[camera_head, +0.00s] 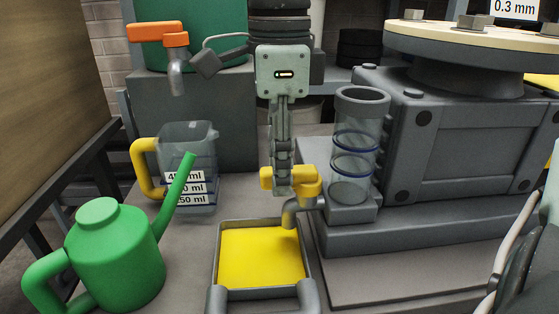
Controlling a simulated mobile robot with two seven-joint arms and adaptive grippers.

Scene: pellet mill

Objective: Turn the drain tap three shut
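The yellow-handled tap (307,183) sits at the left side of the grey machine, with its grey spout (289,216) over a grey tray (213,270) of yellow liquid. No number shows on the tap, and I see no stream from the spout. My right gripper (281,187) points down at the yellow handle, its fingers overlapping the handle's left part. I see the fingers edge-on, so their gap and any contact are hidden. My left gripper is not in view. Another tap with an orange handle (158,33) is at the upper left.
A green watering can (105,255) and a clear measuring jug (203,138) with a yellow handle stand left of the tray. A clear cylinder (352,150) stands close right of the tap. The large grey machine (470,160) fills the right. Some bench shows between jug and tap.

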